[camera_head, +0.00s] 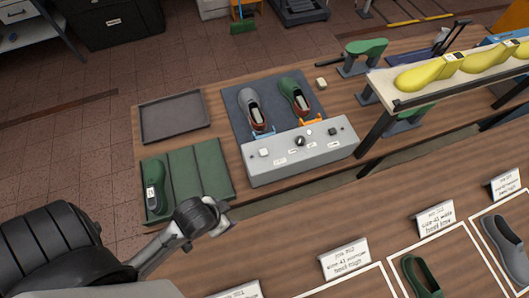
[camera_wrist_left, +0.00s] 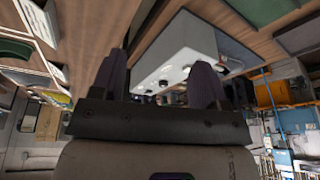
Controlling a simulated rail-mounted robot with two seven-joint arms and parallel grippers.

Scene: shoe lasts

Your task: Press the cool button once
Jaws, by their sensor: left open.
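A light grey control box (camera_head: 298,155) stands on the wooden bench. Its top has a white square button (camera_head: 264,152) at the left, a black dial (camera_head: 300,141) in the middle and a dark button (camera_head: 333,131) at the right. Small labels sit by them, too small to read, so I cannot tell which is the cool button. My left gripper (camera_head: 222,221) is in front and left of the box, apart from it. In the left wrist view my left gripper (camera_wrist_left: 161,66) is open and empty, with the box (camera_wrist_left: 172,48) beyond its fingers. My right gripper is not in view.
Two shoes, grey (camera_head: 254,111) and green (camera_head: 295,97), stand on a dark mat behind the box. A green tray (camera_head: 203,172) with a green shoe (camera_head: 154,190) lies left, near an empty dark tray (camera_head: 174,117). A shelf (camera_head: 440,83) with yellow lasts rises at right.

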